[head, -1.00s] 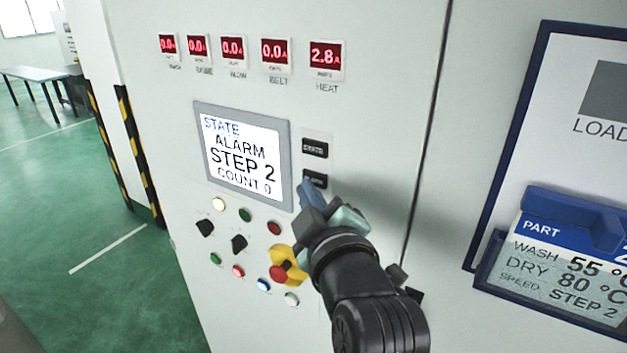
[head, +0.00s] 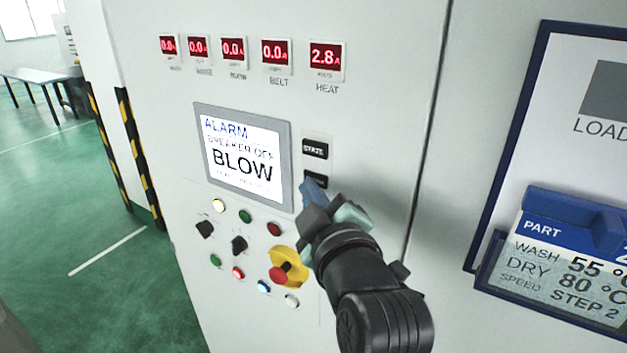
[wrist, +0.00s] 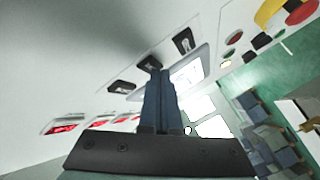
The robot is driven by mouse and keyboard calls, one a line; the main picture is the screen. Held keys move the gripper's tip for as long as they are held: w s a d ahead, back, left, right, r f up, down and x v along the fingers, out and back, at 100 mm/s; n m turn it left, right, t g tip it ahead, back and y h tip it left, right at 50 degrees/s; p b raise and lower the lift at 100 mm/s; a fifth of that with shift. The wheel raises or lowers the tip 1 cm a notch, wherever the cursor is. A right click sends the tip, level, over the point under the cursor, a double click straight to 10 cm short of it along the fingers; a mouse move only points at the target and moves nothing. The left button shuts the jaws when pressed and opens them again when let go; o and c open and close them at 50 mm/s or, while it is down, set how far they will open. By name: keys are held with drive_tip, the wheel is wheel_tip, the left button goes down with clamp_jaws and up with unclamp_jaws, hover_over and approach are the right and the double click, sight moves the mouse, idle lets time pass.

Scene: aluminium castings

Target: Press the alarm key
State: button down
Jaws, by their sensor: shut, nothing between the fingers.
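A column of black keys stands right of the panel screen (head: 243,158). The upper key (head: 315,149) seems to read STATE. The key below it (head: 318,178) is partly covered by my fingertips and its label is not legible. The wrist view shows three keys, with my fingertips at the middle one (wrist: 149,62); I cannot tell whether they touch it. My gripper (head: 307,184) is shut and empty, its blue fingers pointing at the panel. The screen reads ALARM, BREAKER OFF, BLOW. The third key (wrist: 184,40) is hidden in the head view.
Lamps, black selector knobs (head: 239,244) and a red emergency stop on yellow (head: 281,274) sit below the screen. Red meters (head: 275,50) run above. A blue-framed board (head: 500,150) with a part card holder (head: 550,255) is at the right. Green floor lies left.

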drive_tip(key=shift+s, duration=0.1)
idle(0.3)
drive_tip(key=shift+s+a, duration=0.45)
drive_tip(key=shift+s, duration=0.05)
drive_tip(key=s+a, duration=0.1)
drive_tip(key=s, duration=0.1)
drive_tip(key=s+a, duration=0.2)
idle(0.4)
idle(0.5)
